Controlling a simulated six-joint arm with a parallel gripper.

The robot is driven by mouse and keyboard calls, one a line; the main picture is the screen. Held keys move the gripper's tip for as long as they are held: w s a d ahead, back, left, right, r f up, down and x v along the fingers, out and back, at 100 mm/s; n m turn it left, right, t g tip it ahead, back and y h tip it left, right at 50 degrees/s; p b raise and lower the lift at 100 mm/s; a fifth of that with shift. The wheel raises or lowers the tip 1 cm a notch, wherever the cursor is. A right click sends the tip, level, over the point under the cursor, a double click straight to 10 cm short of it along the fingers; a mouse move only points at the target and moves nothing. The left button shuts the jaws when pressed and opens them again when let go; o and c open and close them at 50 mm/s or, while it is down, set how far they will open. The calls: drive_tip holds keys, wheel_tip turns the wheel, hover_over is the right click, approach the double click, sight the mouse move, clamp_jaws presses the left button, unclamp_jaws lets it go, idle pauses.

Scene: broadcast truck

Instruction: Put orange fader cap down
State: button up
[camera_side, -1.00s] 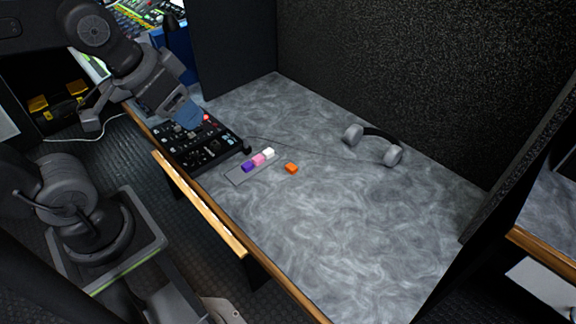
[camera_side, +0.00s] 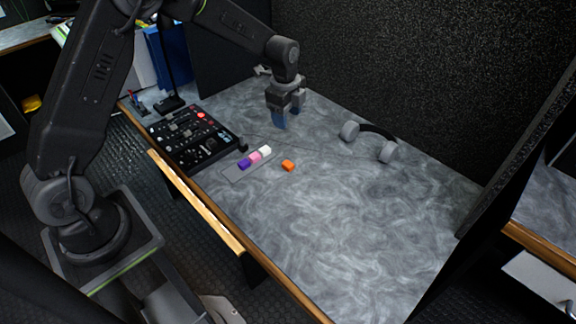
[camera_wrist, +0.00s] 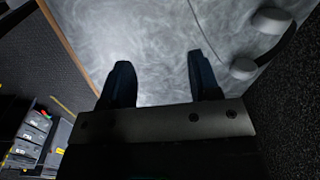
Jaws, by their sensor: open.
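No cap is seen in the wrist view.
A black control panel (camera_side: 193,137) with buttons stands left of the tray. Grey headphones (camera_side: 371,139) lie to the right; they also show in the wrist view (camera_wrist: 258,45). A thin cable crosses the desk. Dark partitions (camera_side: 420,80) border the back. The desk's front right is clear.

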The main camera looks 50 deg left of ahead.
drive_tip(key=m, duration=0.2)
hover_over(290, 165)
wheel_tip(290, 165, down, 7)
drive_tip(key=shift+g, duration=0.3)
wheel_tip(290, 165, down, 13)
drive_tip(key=shift+d+f, duration=0.1)
drive_tip(key=shift+f, duration=0.05)
clamp_jaws()
idle(0.3)
